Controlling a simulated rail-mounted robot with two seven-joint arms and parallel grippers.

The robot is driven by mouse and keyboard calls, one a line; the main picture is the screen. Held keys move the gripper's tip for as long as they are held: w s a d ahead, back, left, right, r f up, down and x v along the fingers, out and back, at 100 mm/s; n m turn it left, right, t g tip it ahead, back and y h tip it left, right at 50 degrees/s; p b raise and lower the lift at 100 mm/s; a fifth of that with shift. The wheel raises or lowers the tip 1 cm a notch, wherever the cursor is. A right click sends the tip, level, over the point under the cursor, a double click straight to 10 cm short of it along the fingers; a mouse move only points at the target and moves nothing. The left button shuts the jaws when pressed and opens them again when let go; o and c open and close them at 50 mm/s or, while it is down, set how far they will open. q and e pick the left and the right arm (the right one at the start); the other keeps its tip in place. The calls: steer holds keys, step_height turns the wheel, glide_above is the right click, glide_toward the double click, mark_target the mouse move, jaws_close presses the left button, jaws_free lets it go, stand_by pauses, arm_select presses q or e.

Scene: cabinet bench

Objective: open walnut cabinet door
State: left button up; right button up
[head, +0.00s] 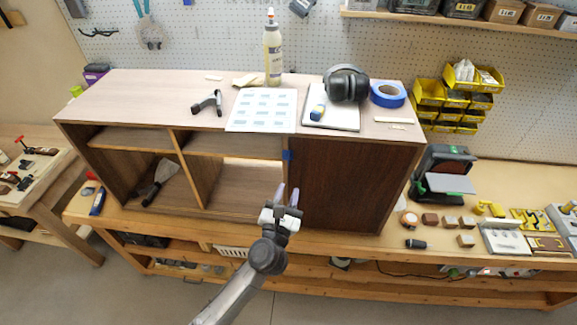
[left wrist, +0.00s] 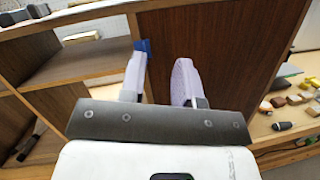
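The walnut cabinet door (head: 345,185) is the dark panel at the right end of the cabinet (head: 190,95), and it looks closed. It also fills the middle of the left wrist view (left wrist: 215,50). A small blue piece (head: 287,155) sits at the door's left edge, high up; it shows in the left wrist view (left wrist: 142,46) behind the left finger. My left gripper (head: 287,197) is in front of the door's left edge, below the blue piece. Its two pale fingers (left wrist: 160,80) are apart with nothing seen between them. Contact with the door cannot be told. My right gripper is not in view.
Open shelves (head: 235,185) lie left of the door. A glue bottle (head: 273,55), ear muffs (head: 346,84) and blue tape (head: 388,94) stand on the cabinet top. Wooden blocks (head: 449,222) and a dark cylinder (head: 415,244) lie on the bench right of the door.

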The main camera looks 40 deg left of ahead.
arm_select(q)
steer(key=w+a+f+n+g, duration=0.1)
steer(key=w+a, duration=0.2)
steer(key=w, duration=0.1)
steer(key=w+a+f+n+g+y, duration=0.1)
steer(key=w+a+n, duration=0.1)
steer(key=w+a, duration=0.1)
steer(key=w+a+f+n+g+p, duration=0.1)
steer(key=w+a+f+n, duration=0.1)
steer(key=w+a, duration=0.2)
steer(key=shift+w+a+g, duration=0.1)
steer(key=shift+w+g, duration=0.3)
steer(key=shift+w, duration=0.65)
jaws_close()
